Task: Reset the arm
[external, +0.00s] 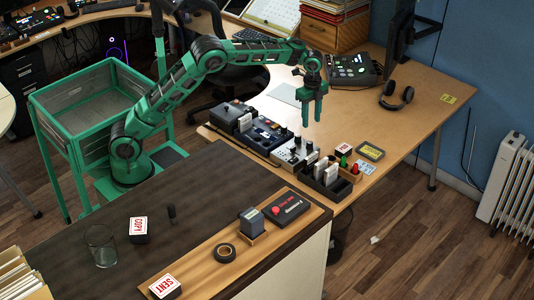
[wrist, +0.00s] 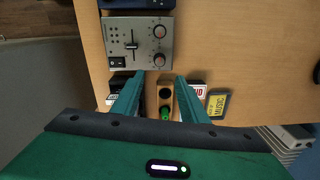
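My gripper (external: 312,119) hangs from my bent green arm above the wooden desk, fingers pointing down. It is above the area of the grey mixer box (external: 294,153) and the small items beside it. In the wrist view my gripper's two green fingers (wrist: 160,77) are apart, with nothing held between them. The grey box with knobs and a slider (wrist: 138,44) lies ahead of the fingertips. A small wooden holder with a green-topped piece (wrist: 165,113) shows between the fingers, below them on the desk.
A black tray with white cards (external: 326,182), a yellow-edged MUSIC box (external: 370,151) and headphones (external: 396,95) are on the desk. The dark counter (external: 190,205) in front bears a glass (external: 101,246) and stamps. A monitor (external: 402,30) stands at the back right.

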